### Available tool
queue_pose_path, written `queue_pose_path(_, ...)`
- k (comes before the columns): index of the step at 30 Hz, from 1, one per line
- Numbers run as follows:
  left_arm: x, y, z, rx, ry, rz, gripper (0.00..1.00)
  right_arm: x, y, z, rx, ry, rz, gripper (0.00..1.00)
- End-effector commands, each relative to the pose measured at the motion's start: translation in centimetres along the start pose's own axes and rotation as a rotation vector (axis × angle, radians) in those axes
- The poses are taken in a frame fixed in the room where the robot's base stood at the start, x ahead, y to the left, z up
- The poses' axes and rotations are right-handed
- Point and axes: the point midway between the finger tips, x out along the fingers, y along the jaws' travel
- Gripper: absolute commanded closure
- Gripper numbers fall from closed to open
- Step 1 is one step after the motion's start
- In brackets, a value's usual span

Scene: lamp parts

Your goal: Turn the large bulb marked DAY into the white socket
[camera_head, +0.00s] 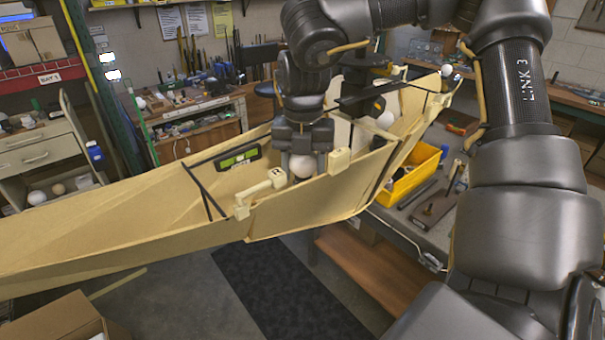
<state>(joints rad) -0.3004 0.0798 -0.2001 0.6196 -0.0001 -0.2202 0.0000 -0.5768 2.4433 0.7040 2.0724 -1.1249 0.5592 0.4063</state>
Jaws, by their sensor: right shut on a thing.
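My right gripper (302,158) points down over the long tan, boat-shaped trough and is shut on a round white bulb (302,168). The bulb's lower part shows below the fingers; its top is hidden by them, and I can read no DAY mark on it. The bulb is close to the trough's near wall, between two cream fittings. One is an arm-like piece (262,190) to its left, the other a small block (340,160) to its right. I cannot tell which is the white socket, or whether the bulb touches one. My left gripper is not in view.
Dark cross bars (204,190) and a green-framed piece (239,157) sit in the trough (130,222). Another white ball (386,120) shows farther right. A yellow bin (412,176) and tools lie on the right bench. A cardboard box (60,322) stands at the lower left.

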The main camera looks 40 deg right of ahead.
Motion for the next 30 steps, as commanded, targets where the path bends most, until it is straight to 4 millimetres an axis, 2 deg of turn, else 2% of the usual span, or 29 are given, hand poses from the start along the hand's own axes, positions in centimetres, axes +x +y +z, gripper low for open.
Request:
queue_pose_path(12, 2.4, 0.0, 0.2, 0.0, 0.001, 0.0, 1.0, 0.2, 0.0, 0.1, 0.2, -0.002, 0.002, 0.67)
queue_pose_path(13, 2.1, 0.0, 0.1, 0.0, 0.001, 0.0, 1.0, 0.0, 0.0, 0.1, 0.202, -0.002, 0.002, 0.48)
queue_pose_path(18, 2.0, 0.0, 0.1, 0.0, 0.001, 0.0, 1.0, 0.0, 0.0, 0.0, 0.198, -0.001, 0.001, 0.26)
queue_pose_path(26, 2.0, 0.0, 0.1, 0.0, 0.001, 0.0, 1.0, 0.0, 0.0, 0.0, 0.197, 0.0, 0.001, 0.25)
queue_pose_path(30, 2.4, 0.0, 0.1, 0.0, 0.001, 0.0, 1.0, -0.9, 0.1, 0.1, 0.198, -0.003, 0.001, 0.25)
